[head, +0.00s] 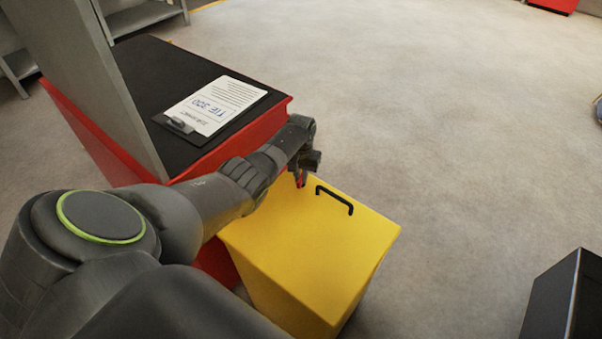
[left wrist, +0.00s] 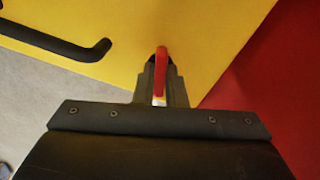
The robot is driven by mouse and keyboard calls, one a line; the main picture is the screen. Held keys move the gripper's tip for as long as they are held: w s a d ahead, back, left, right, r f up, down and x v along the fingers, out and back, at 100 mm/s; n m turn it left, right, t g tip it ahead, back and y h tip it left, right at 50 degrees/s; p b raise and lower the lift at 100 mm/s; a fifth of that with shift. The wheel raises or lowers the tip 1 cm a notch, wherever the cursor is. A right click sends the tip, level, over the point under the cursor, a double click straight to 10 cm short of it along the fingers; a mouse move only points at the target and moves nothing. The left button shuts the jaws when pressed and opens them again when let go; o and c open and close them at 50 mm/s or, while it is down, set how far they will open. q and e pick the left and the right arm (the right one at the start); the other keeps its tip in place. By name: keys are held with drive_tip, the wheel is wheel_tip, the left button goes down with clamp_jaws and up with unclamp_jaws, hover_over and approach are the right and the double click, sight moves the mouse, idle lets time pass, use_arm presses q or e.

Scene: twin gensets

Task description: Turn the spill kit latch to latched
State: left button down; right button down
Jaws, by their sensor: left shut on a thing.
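The spill kit is a yellow box (head: 308,250) with a black handle (head: 335,199) on its top. Its latch is a small red lever (left wrist: 161,70), which stands out from the yellow face in the left wrist view. A bit of red shows at the gripper in the head view. My left gripper (head: 303,178) reaches over the box's far edge. In the left wrist view its fingers (left wrist: 161,88) are shut on the red latch, one on each side. The latch's base is partly hidden by the fingers. My right gripper is not in view.
A red cabinet (head: 262,128) with a black top stands left of the box, close to my left arm. A clipboard (head: 212,106) lies on it. A grey panel (head: 85,75) rises at its left. A dark box (head: 560,300) stands at lower right. Floor beyond is clear.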

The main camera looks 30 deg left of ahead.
use_arm(q)
drive_tip(key=m, duration=0.3)
drive_tip(key=shift+r, duration=0.1)
drive_tip(key=shift+m, duration=0.5)
drive_tip(key=c, duration=1.5)
unclamp_jaws()
wheel_tip(320, 180, up, 6)
drive_tip(key=p, duration=0.2)
drive_tip(key=shift+p, duration=0.35)
wheel_tip(320, 180, up, 11)
drive_tip(key=shift+r+p, duration=0.15)
drive_tip(key=shift+p, duration=0.3)
